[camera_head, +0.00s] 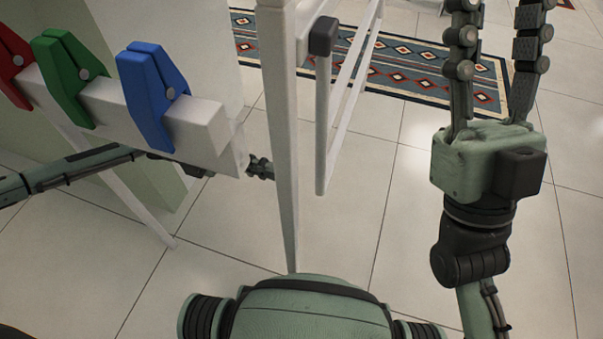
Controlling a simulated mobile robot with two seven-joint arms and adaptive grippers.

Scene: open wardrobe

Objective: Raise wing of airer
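The airer is a white frame with an upright post (280,130) in the middle of the view. To the right of the post, a white side frame with a dark grey cap (323,36) hangs down, and its rails (352,95) run back to the upper right; it looks like the wing, lowered. My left gripper (260,168) is mostly hidden behind a white bar; only dark finger parts show close to the post, and I cannot tell whether they touch it. My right gripper (497,35) is at the right, fingers apart, pointing away, empty and clear of the airer.
Red (14,62), green (62,75) and blue (150,90) pegs are clipped on a white bar (205,130) at the left. A patterned blue rug (405,68) lies beyond on the tiled floor (350,230).

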